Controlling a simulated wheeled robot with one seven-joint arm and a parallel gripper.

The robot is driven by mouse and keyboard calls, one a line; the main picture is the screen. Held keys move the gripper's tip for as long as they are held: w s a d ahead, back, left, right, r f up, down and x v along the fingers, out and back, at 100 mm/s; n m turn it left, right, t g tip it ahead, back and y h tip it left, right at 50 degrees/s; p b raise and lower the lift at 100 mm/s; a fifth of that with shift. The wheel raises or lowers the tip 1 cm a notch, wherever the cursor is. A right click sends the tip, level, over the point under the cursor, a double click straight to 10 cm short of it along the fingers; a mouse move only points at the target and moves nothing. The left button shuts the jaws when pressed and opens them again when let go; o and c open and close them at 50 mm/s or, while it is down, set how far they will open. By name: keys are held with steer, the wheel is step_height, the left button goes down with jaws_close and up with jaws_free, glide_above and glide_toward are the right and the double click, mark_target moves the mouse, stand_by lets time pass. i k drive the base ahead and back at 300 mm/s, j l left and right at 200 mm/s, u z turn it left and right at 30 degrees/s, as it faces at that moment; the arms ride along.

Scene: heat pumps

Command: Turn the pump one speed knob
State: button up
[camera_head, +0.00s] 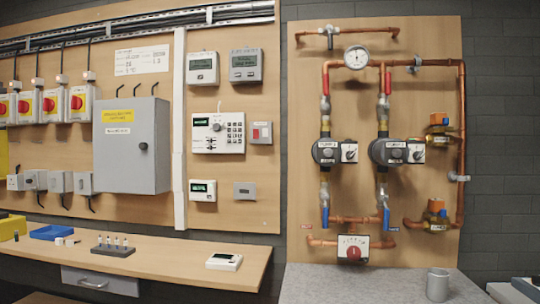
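Two grey pumps sit side by side on copper pipes on the right wooden board: the left pump (325,151) and the right pump (385,151). Each carries a small label that starts with "PUMP", but the numbers are too small to read surely, so I cannot tell which is pump one. The knobs' exact settings are too small to read. My gripper is not in view.
Red-handled valves are above the pumps and blue-handled valves (386,219) below. A white box with a red knob (353,251) is lower down. A grey mug (437,285) stands on the grey worktop (330,285) below. The space before the pumps looks clear.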

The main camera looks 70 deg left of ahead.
mark_target(349, 154)
steer(key=i+j+u, duration=0.2)
steer(key=j, duration=0.25)
steer(key=i+j+u, duration=0.15)
steer(key=j, duration=0.25)
steer(key=i+j+u, duration=0.2)
steer(key=j, duration=0.2)
steer(key=i+j+u, duration=0.15)
steer(key=j, duration=0.25)
steer(key=k, duration=0.05)
